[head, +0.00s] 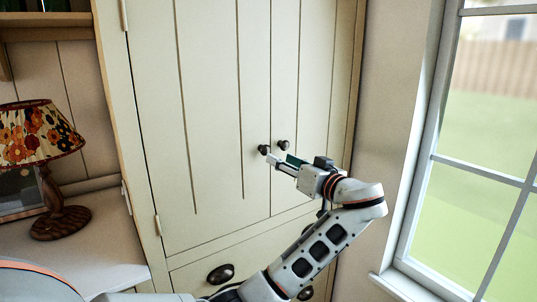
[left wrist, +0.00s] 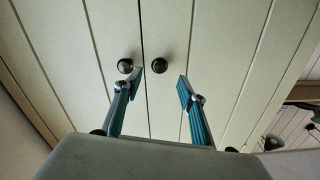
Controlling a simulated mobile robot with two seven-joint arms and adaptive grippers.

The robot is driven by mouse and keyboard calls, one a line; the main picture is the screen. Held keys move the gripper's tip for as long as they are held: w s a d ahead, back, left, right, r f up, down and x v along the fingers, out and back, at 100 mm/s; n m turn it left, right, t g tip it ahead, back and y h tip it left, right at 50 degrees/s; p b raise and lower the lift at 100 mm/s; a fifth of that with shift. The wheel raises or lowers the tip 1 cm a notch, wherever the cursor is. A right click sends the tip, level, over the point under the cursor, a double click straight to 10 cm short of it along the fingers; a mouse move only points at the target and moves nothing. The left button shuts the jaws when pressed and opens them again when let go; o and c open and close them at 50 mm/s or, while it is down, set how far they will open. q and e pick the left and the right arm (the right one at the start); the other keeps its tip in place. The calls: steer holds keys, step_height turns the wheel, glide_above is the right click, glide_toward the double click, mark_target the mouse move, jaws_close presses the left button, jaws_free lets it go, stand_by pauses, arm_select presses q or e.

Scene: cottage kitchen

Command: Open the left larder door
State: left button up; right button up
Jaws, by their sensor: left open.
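The left larder door (head: 210,90) is a tall cream panel and stands shut, flush with the right larder door (head: 315,80). Its dark round knob (head: 263,149) sits by the middle seam, beside the right door's knob (head: 283,145). My left gripper (head: 280,160) is open and empty, just in front of the knobs in the head view. In the left wrist view, the left door's knob (left wrist: 158,65) shows between the two fingers, beyond their tips. The right door's knob (left wrist: 125,66) is just outside one finger. No contact is visible. My right gripper is not seen.
A dark cup handle (head: 220,274) is on the drawer below the doors. A lamp with a flowered shade (head: 38,135) stands on the counter (head: 95,245) at the left. A window (head: 480,150) is at the right. The left door's front is clear.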

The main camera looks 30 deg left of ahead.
mark_target(267, 152)
arm_select(q)
steer(key=p+x, duration=0.1)
steer(key=x, duration=0.6)
steer(key=shift+w+a, duration=0.1)
steer(key=shift+a, duration=0.2)
jaws_close()
